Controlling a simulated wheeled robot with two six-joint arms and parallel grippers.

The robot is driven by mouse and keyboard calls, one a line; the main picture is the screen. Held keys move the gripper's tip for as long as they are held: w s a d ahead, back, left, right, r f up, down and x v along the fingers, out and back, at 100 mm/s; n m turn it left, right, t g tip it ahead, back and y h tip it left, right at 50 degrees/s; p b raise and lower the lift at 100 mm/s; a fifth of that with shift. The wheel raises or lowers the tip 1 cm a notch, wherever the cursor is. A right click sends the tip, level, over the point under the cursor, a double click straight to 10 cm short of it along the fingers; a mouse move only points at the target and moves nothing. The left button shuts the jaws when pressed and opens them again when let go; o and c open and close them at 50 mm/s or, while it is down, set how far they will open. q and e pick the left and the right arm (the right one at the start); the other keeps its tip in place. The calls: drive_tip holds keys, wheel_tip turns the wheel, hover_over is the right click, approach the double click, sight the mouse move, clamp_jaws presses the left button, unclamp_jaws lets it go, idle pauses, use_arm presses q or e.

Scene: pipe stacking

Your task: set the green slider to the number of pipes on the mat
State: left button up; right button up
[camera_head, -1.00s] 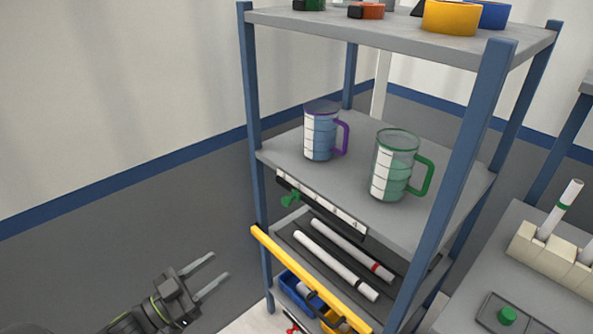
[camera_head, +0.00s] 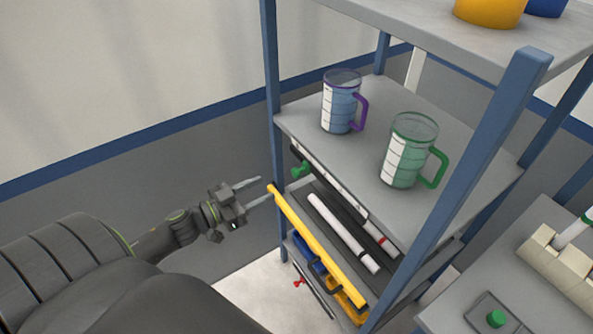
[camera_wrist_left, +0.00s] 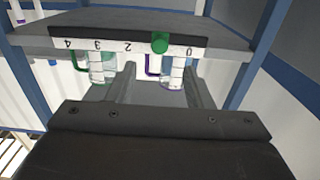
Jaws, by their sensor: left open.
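The green slider knob (camera_head: 301,168) sits on a white number strip (camera_head: 335,189) along the shelf's front edge. In the left wrist view the strip is upside down and the knob (camera_wrist_left: 160,43) lies between the 2 and the 0. On the dark mat (camera_head: 322,187) below lie two white pipes: a front pipe (camera_head: 342,233) and a rear pipe with a red band (camera_head: 384,241), partly hidden. My left gripper (camera_head: 265,187) is open and empty, left of the knob and slightly lower in the head view. My right gripper is not in view.
A blue post (camera_head: 271,90) stands close to my left fingers. A yellow bar (camera_head: 315,242) runs along the front of the mat's shelf. A purple-handled jug (camera_head: 341,103) and a green-handled jug (camera_head: 406,155) stand above the strip. A grey table (camera_head: 455,310) is at right.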

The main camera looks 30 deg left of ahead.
sight(293, 174)
use_arm(q)
drive_tip(key=p+x, duration=0.2)
drive_tip(key=x, duration=0.7)
drive_tip(key=shift+w+d+r+p, duration=0.1)
drive_tip(key=shift+w+p, duration=0.15)
drive_tip(key=shift+p, duration=0.1)
drive_tip(key=shift+x, duration=0.75)
clamp_jaws()
